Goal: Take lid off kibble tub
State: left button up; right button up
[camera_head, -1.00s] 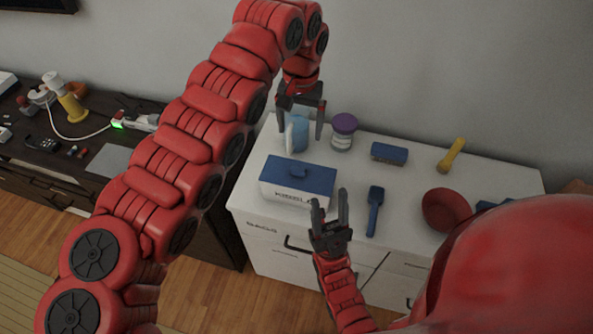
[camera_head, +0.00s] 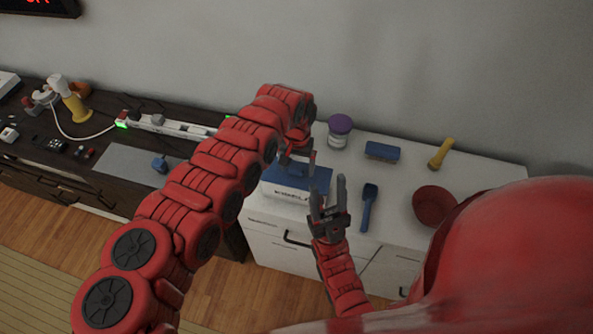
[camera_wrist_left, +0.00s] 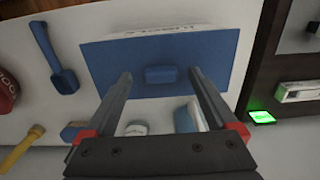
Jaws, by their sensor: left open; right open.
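The kibble tub (camera_head: 288,194) is a white box with dark lettering on the white cabinet top. Its blue lid (camera_head: 314,178) lies on it; in the left wrist view the lid (camera_wrist_left: 105,62) shows from above with a small raised blue handle (camera_wrist_left: 161,75) at its middle. My left gripper (camera_head: 298,166) is open above the lid. In the left wrist view its two fingers (camera_wrist_left: 160,82) stand on either side of the handle, apart from it. My right gripper (camera_head: 328,190) is open and empty, fingers up, in front of the tub's right end in the picture.
A dark desk with a power strip (camera_head: 172,125) adjoins at left. The wall is close behind.

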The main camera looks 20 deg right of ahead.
pick_arm(q)
jog(key=shift+f, duration=0.25)
grip_shut()
dwell(0.3)
jog(key=shift+r, duration=0.1)
